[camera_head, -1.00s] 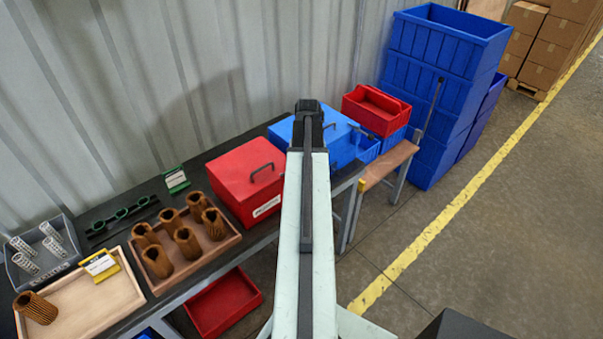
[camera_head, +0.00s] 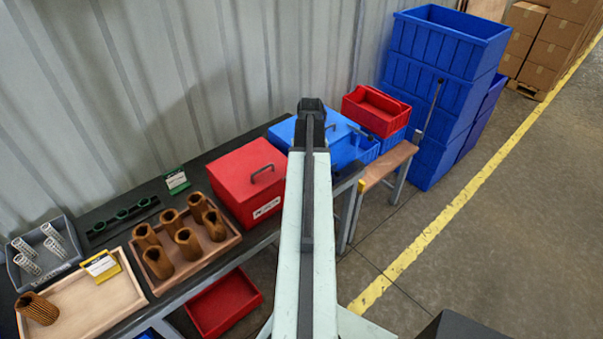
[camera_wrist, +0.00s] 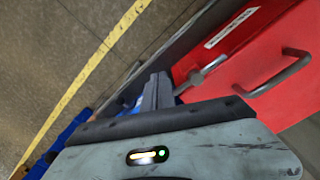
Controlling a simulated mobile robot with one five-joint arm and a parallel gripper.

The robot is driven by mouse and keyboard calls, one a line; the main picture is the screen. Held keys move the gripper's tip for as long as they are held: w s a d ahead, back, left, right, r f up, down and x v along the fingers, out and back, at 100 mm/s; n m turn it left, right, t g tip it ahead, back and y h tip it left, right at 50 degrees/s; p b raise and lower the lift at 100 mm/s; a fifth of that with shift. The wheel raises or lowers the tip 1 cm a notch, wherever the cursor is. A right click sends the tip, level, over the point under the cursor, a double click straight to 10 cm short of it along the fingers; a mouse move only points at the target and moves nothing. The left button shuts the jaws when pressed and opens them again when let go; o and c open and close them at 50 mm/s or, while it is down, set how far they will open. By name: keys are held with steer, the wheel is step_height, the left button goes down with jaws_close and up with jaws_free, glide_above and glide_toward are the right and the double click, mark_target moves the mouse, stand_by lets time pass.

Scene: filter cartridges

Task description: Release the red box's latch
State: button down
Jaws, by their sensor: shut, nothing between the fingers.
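The red box (camera_head: 240,178) stands closed on the dark bench, left of my arm in the head view. Its lid has a dark handle (camera_head: 263,172), and a white label is on its front. In the wrist view the red box (camera_wrist: 250,65) fills the right side. My gripper (camera_wrist: 159,82) is shut and empty, just left of the lever in the wrist view. I cannot tell whether it touches the lever. The head view does not show the fingertips clearly.
A blue box (camera_head: 345,140) stands right of the red one, partly behind my arm. A tray (camera_head: 213,248) of brown cartridges sits to the left. An open red bin (camera_head: 225,302) lies below the bench. The floor to the right is clear.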

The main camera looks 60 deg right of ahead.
step_height(320, 180, up, 7)
steer(key=p, duration=0.6)
steer(key=shift+r, duration=0.15)
